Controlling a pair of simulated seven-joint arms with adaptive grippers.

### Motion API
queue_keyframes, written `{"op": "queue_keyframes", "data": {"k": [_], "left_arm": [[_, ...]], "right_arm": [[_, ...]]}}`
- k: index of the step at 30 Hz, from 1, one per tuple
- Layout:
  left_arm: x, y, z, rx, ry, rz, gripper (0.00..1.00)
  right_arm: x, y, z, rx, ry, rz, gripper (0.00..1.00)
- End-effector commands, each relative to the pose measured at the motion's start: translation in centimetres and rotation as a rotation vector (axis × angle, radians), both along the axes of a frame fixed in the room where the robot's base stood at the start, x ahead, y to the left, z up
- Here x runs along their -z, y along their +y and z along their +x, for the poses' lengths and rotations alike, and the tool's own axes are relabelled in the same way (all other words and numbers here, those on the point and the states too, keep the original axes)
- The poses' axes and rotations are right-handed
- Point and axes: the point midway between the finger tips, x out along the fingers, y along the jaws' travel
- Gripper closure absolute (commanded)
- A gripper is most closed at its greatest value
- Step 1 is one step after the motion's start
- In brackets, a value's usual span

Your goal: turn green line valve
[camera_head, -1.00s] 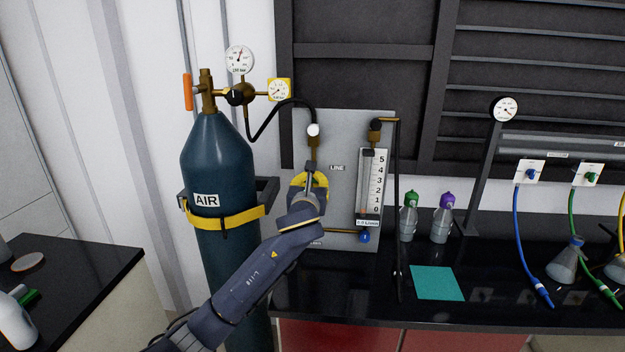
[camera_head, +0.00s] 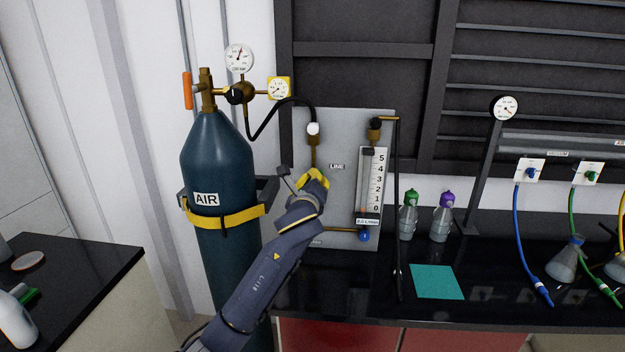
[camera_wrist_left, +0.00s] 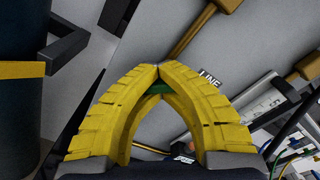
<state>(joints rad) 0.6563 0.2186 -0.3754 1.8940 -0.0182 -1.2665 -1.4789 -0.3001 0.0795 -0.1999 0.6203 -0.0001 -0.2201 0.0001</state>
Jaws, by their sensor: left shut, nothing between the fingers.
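My left gripper (camera_head: 318,178) is in front of the grey panel, below and left of the LINE label (camera_head: 337,167). In the left wrist view its yellow fingers (camera_wrist_left: 158,70) arch together and meet at the tips, shut with nothing between them. A small green part (camera_wrist_left: 157,89), probably the green line valve's handle, shows just behind the fingertips. Most of it is hidden by the fingers, so I cannot tell its angle or whether they touch it. In the head view the valve is hidden by the gripper. A brass pipe (camera_head: 313,152) runs down the panel above the gripper. My right gripper is not in view.
A blue AIR cylinder (camera_head: 222,165) with a yellow strap stands left of the panel (camera_head: 345,125). A flowmeter (camera_head: 372,182) with a blue knob (camera_head: 365,236) is just right of the gripper. Two bottles (camera_head: 441,220) and a teal mat (camera_head: 437,282) are on the black bench.

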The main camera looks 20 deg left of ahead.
Motion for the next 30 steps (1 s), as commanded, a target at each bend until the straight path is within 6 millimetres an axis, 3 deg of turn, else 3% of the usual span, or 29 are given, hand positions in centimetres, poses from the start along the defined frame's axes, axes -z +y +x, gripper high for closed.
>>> {"op": "queue_keyframes", "data": {"k": [1,18,30], "left_arm": [[-1.06,0.25,-0.11,-0.004,-0.028,-0.046,1.00],[-0.81,0.63,-0.14,-0.007,-0.114,-0.537,1.00],[-0.66,0.78,-0.15,-0.008,-0.146,-0.722,1.00]], "right_arm": [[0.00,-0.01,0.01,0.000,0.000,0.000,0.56],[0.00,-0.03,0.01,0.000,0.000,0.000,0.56],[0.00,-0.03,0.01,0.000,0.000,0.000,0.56]]}}
